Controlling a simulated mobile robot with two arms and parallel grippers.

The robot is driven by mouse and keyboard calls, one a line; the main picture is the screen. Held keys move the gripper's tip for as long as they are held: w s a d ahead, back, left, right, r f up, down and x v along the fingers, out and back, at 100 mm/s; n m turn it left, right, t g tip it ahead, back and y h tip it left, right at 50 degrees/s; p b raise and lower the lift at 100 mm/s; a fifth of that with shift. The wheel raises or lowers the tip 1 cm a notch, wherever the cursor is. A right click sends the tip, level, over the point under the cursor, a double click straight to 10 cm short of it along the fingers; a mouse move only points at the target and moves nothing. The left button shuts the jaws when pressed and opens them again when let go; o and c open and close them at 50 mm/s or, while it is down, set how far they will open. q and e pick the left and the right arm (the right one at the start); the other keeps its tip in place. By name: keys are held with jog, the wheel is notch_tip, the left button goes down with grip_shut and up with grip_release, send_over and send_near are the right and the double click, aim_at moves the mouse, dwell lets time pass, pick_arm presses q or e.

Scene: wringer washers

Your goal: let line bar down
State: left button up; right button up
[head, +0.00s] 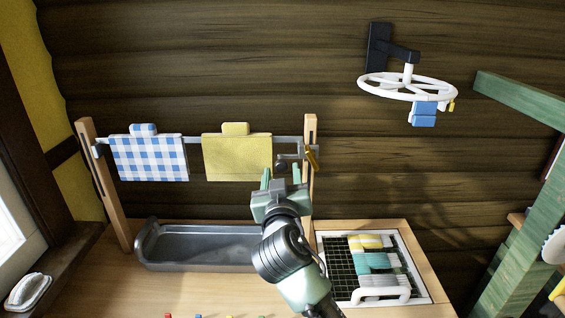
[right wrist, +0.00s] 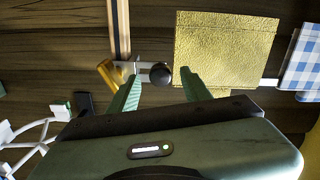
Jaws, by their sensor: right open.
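The grey line bar (head: 194,139) runs level between two wooden posts, the left post (head: 103,185) and the right post (head: 311,130). A blue checked cloth (head: 149,160) and a yellow cloth (head: 238,158) hang on it. A dark round knob (right wrist: 160,75) is at the bar's right end, beside an orange-yellow lever (head: 313,159) at the post. My right gripper (head: 282,176) is open just in front of the bar's right end. In the right wrist view the knob shows between its fingertips; I cannot tell whether they touch it. My left gripper is out of view.
A grey trough (head: 147,240) stands below the bar. A white-framed grid (head: 426,275) with folded cloths lies to the right. A white wheel-shaped rack (head: 376,87) hangs on the wall, and a green frame (head: 525,240) stands at far right.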

aim_at(282, 170)
jog(key=shift+w+f+p, duration=0.1)
jog(key=shift+w+p, duration=0.35)
jog(key=shift+w, duration=1.85)
grip_shut()
jog(key=shift+f, duration=0.1)
